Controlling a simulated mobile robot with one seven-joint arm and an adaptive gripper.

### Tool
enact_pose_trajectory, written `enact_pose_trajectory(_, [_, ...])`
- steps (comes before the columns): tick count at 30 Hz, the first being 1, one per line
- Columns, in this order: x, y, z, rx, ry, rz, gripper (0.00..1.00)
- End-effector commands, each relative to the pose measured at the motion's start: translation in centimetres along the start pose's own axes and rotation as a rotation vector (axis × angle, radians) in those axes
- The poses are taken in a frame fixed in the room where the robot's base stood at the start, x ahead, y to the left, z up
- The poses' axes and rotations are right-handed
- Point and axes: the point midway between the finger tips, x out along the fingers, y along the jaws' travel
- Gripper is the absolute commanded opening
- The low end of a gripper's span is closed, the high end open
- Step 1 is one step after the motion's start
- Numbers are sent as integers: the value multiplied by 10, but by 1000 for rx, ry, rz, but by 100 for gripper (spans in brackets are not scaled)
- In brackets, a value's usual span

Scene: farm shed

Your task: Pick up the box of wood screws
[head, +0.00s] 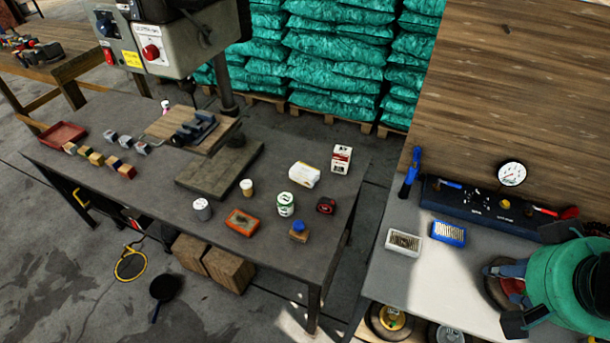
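I cannot read any label that marks the box of wood screws. An orange box (242,222) with a dark top or dark contents lies near the front edge of the dark workbench. A white box with yellow (304,175) lies further back on the same bench. A small upright white and red box (342,159) stands behind it, near the bench's right end. On the right bench are a pale open case (403,242) with small brownish items and a blue case (448,233) beside it. My gripper is not in view.
A white-green tub (285,204), a grey can (202,209), a small jar (246,187), a blue-topped bottle (298,232) and a red-black tape measure (326,205) stand around the orange box. A drill press (160,40) overhangs the dark bench. A green machine (575,280) fills the right edge.

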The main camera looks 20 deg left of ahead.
Motion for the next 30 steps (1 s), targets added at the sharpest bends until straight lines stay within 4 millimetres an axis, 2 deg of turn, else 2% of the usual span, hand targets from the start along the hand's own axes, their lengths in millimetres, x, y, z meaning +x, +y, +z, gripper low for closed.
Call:
enact_pose_trajectory(4, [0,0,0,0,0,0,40])
enact_pose_trajectory(5, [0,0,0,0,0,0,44])
enact_pose_trajectory(12, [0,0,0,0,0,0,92])
enact_pose_trajectory(14, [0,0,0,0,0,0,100])
enact_pose_trajectory(25, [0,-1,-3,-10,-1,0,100])
enact_pose_trajectory(30, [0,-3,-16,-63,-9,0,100])
